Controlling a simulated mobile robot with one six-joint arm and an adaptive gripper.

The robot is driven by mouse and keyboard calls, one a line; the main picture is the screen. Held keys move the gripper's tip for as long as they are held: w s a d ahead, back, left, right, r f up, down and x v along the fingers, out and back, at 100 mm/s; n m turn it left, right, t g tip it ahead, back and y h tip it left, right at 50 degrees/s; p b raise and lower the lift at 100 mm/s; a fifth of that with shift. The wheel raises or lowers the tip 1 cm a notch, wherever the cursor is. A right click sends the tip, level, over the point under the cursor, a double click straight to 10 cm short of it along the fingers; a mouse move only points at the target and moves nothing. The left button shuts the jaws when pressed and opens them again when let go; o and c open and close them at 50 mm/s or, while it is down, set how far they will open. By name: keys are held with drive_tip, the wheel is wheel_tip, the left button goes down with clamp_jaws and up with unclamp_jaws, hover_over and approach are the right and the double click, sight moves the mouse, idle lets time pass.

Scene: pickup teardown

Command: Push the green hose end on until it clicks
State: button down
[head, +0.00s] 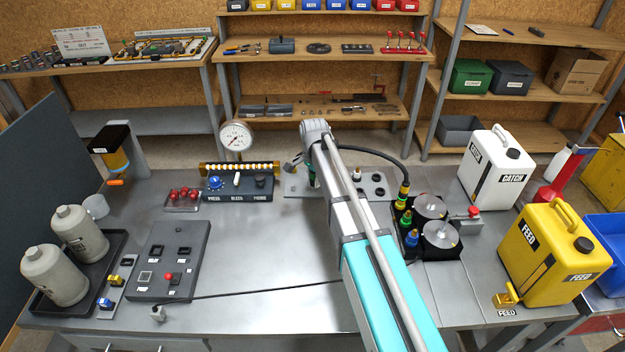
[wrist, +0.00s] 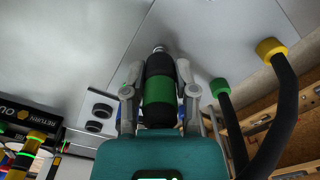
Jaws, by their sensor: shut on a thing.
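My gripper (wrist: 160,92) is shut on the green hose end (wrist: 158,115), a black cylinder with green bands and a metal tip. The tip points away from my gripper, toward a light grey plate (wrist: 125,62). I cannot tell whether the tip touches a fitting there. In the head view my gripper (head: 303,168) is low over the left part of the grey plate (head: 378,190) on the bench, and a little green shows beside it. My arm hides much of the plate.
In the wrist view, a green-collared hose (wrist: 220,88) and a yellow-collared hose (wrist: 270,50) stand close on the right. Black ports (wrist: 98,110) are left. A pump block (head: 440,250) with coloured fittings stands right of my arm; a gauge panel (head: 237,188) stands left.

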drive_tip(key=shift+r+p, duration=1.65)
drive_tip(key=shift+r, duration=0.2)
drive_tip(key=shift+s, duration=0.15)
